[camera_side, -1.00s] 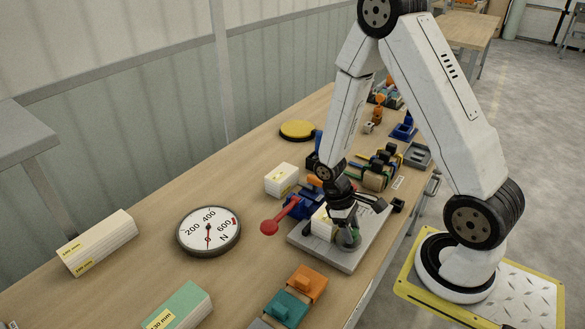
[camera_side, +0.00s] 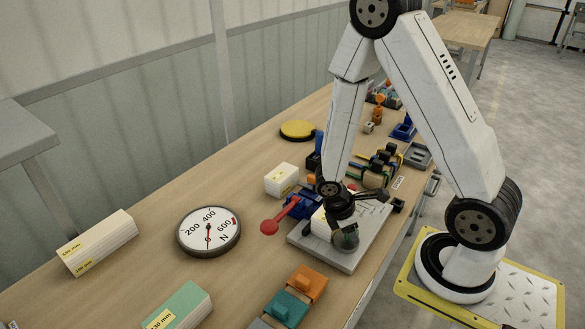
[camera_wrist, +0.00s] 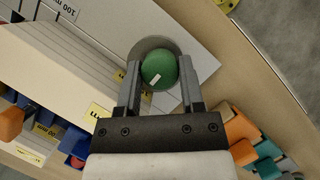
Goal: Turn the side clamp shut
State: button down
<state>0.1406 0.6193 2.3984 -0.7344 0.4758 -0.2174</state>
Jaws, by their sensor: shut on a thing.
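The side clamp's green round knob (camera_wrist: 159,69) sits over a grey disc (camera_wrist: 143,47) in the wrist view. My gripper (camera_wrist: 160,82) has a finger on each side of the knob and is shut on it. In the side view my gripper (camera_side: 345,233) is low at the front of a grey base plate (camera_side: 338,262), and mostly covers the knob. A blue clamp (camera_side: 303,204) with a red ball-ended lever (camera_side: 270,227) stands on the plate's left side. A white block with a yellow label (camera_wrist: 60,75) lies beside the knob, partly hidden in the side view.
A round force dial (camera_side: 208,231) stands left of the plate. Orange (camera_side: 304,283) and teal (camera_side: 286,306) blocks lie just in front. A small white block (camera_side: 281,180) and a yellow disc (camera_side: 298,130) are behind.

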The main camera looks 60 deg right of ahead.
aim_at(337, 244)
dwell(0.4)
jog(key=shift+c, duration=1.1)
grip_release()
jog(key=shift+r, duration=0.15)
jog(key=v, duration=0.7)
jog(key=shift+r, duration=0.2)
jog(key=shift+w+a, duration=0.15)
jog(key=w+a+r+m+t+y, duration=0.3)
jog(key=a+r+m+t, duration=0.2)
jog(key=m, duration=0.4)
jog(key=shift+w+a+r+t, duration=0.15)
jog(key=shift+a+r+t, duration=0.15)
jog(key=shift+a+r, duration=0.35)
